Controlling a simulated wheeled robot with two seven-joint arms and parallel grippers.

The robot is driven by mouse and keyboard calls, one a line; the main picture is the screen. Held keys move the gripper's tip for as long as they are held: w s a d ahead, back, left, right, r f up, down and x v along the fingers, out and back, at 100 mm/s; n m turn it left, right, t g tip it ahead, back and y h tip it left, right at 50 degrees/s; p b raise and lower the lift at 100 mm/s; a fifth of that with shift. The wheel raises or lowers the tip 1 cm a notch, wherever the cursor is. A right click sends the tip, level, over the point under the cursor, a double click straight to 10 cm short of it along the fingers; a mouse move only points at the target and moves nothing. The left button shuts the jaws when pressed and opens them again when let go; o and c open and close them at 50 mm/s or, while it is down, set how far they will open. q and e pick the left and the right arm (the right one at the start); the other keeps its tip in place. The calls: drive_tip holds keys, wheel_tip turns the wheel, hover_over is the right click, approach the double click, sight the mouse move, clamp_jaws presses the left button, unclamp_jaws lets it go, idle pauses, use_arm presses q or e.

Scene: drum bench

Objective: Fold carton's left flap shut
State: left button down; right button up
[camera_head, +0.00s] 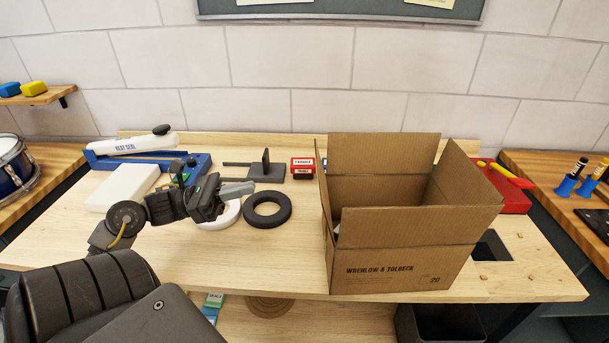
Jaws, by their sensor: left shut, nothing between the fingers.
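The brown cardboard carton (400,272) stands on the bench right of centre, with its top open. Its left flap (323,185) stands up and shows nearly edge-on. The back flap (383,153) is upright, and the right flap (467,180) stands up leaning outward. The front flap (420,226) is raised along the near side and hides much of the inside. My left gripper (248,187) is shut and empty, above the bench to the left of the carton and clear of the left flap. My right gripper is not in view.
Below my left gripper lie a black ring (267,211) and a white ring (222,216). Behind stand a dark metal fixture (266,172), red boxes (303,168) and a blue heat sealer (198,165). A red case (508,190) is right of the carton. Bare bench separates the black ring and carton.

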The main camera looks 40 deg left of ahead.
sight(324, 188)
use_arm(q)
drive_tip(key=p+x, duration=0.7)
drive_tip(key=x, duration=0.6)
drive_tip(key=shift+w+p, duration=0.15)
drive_tip(key=shift+p, duration=0.2)
drive_tip(key=shift+d, duration=0.1)
